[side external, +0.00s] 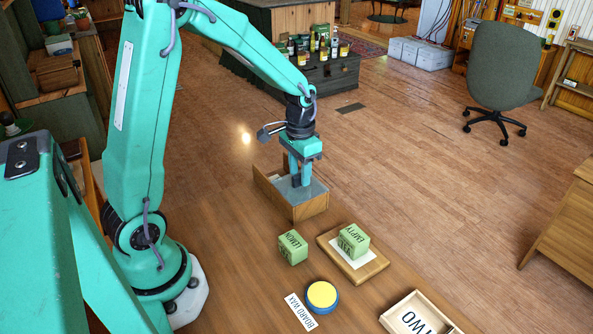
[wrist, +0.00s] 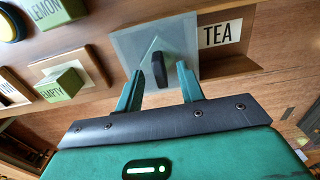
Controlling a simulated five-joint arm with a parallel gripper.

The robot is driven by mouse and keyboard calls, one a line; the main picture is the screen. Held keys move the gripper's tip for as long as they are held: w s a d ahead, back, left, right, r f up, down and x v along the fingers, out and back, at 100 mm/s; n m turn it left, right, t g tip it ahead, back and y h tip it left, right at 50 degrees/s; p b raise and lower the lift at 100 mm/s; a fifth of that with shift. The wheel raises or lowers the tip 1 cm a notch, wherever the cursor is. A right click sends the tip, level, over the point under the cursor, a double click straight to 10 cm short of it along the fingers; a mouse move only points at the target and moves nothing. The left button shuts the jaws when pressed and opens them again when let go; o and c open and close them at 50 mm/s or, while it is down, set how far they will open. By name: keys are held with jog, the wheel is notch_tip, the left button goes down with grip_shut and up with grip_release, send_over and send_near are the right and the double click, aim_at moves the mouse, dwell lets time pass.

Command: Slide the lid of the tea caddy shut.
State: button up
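The tea caddy (side external: 312,208) is a wooden box on the table, below my gripper. Its grey lid (side external: 316,191) covers the near part, and the far left end looks uncovered. In the wrist view the lid (wrist: 128,46) carries a dark upright knob (wrist: 159,70). A white TEA label (wrist: 221,33) shows beside the lid, at the uncovered end. My gripper (side external: 300,181) points down over the lid. In the wrist view its fingers (wrist: 158,80) are apart, one on each side of the knob, with visible gaps. Whether they touch the lid I cannot tell.
A green LEMON block (side external: 292,248) stands in front of the caddy. A green EMPTY block (side external: 353,241) sits on a wooden board (side external: 373,270). A blue and yellow round tin (side external: 322,296), a BOARD WAX card (side external: 299,312) and a TWO tray (side external: 388,319) lie nearer.

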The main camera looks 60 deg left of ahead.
jog(key=shift+r, duration=2.25)
jog(key=shift+s+d+r, duration=0.2)
jog(key=shift+s+r, duration=0.05)
jog(key=shift+r, duration=0.25)
jog(key=s+d+r+t, duration=0.2)
jog(key=s+d+r, duration=0.1)
jog(key=s+r, duration=0.2)
jog(key=s+d+r+t, duration=0.3)
jog(key=s+d+r, duration=0.1)
jog(key=s, duration=0.6)
jog(key=shift+d+r+t, duration=0.3)
jog(key=shift+r, duration=0.45)
